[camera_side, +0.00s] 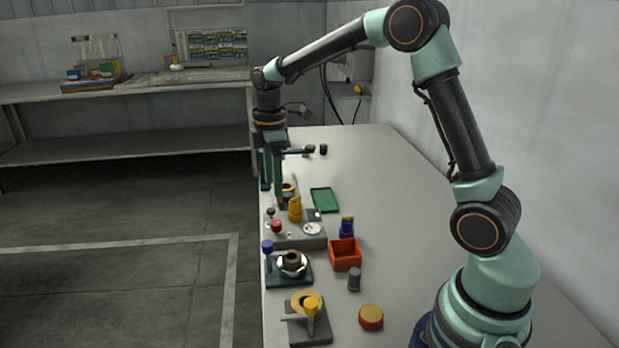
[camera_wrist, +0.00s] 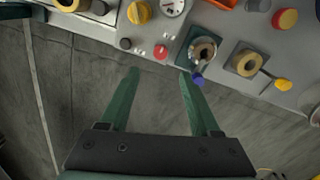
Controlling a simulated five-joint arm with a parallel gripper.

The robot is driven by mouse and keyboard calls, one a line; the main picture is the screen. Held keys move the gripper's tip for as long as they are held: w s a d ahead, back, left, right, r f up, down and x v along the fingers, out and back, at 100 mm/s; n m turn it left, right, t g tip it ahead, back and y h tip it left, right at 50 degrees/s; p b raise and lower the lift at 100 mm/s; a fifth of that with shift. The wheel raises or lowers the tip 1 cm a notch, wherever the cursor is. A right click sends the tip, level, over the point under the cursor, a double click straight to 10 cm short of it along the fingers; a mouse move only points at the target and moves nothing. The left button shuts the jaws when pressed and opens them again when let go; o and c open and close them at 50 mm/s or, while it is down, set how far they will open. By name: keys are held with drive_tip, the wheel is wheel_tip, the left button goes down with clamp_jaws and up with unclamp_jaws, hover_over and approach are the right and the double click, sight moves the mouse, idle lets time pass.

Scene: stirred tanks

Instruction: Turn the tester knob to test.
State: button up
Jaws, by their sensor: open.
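The tester seems to be the grey box (camera_side: 300,242) with a round white dial (camera_side: 312,229); the box also shows at the top of the wrist view (camera_wrist: 150,38). On it are a red knob or button (camera_side: 276,226), a small black knob (camera_side: 270,212) and a yellow part (camera_side: 295,210). In the wrist view the red one (camera_wrist: 161,51) lies just above the gap between my fingers, and the black one (camera_wrist: 125,43) is left of it. I cannot tell any knob's setting. My gripper (camera_wrist: 158,72) is open and empty, pointing down near the bench edge.
A dark green base with a blue-topped handle (camera_side: 267,246) stands nearer the camera, then a yellow valve-like part (camera_side: 305,301). An orange bin (camera_side: 345,254), a green tray (camera_side: 324,199) and a red-yellow button (camera_side: 371,317) are on the bench. The bench's right far part is clear.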

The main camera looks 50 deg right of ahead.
sight(276, 223)
wheel_tip(276, 223, down, 11)
drive_tip(key=shift+r, duration=0.15)
idle(0.4)
clamp_jaws()
